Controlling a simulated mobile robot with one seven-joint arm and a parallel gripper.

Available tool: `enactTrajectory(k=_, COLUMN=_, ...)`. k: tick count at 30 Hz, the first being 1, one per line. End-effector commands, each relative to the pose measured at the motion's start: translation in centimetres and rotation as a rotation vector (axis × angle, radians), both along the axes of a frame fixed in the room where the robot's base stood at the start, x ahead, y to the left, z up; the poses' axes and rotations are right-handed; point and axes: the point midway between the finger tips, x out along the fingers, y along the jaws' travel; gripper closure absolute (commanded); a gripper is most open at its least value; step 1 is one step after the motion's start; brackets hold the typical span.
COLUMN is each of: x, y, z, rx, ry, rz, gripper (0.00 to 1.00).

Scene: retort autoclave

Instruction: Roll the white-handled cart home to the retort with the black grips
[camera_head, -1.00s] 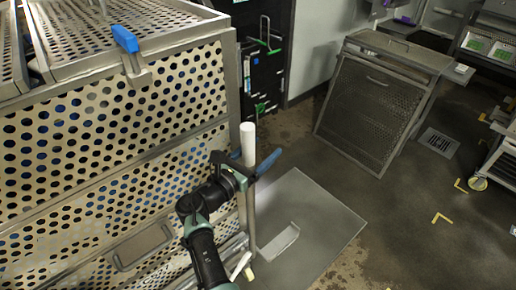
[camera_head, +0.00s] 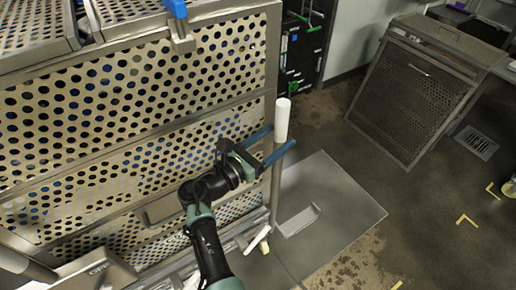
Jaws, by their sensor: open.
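The cart carries a tall perforated metal basket (camera_head: 130,128) that fills the left of the view. An upright white handle (camera_head: 281,120) stands on a metal post at the basket's right corner. My gripper (camera_head: 270,146) is open at this post, just below the white grip. Its two blue fingers reach to the right near the post. I cannot tell whether they straddle it or touch it. A second pale bar end (camera_head: 18,262) shows at the lower left. The cart's wheels are hidden. I cannot make out a retort with black grips.
A flat grey plate (camera_head: 345,215) lies on the floor to the right, with a small raised bracket on it. A floor drain (camera_head: 476,142) and yellow floor marks (camera_head: 466,219) lie right. Wet floor between is open.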

Motion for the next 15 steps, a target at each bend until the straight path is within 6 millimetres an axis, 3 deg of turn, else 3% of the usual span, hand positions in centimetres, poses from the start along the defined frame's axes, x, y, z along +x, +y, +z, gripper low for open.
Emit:
enactTrajectory(k=6, x=-3.2, y=3.2, z=-0.1, rx=0.002, ry=0.001, rz=0.002, gripper=0.3)
enactTrajectory(k=15, x=-4.8, y=4.8, z=0.0, rx=0.0, ry=0.0, rz=-0.001, gripper=0.3)
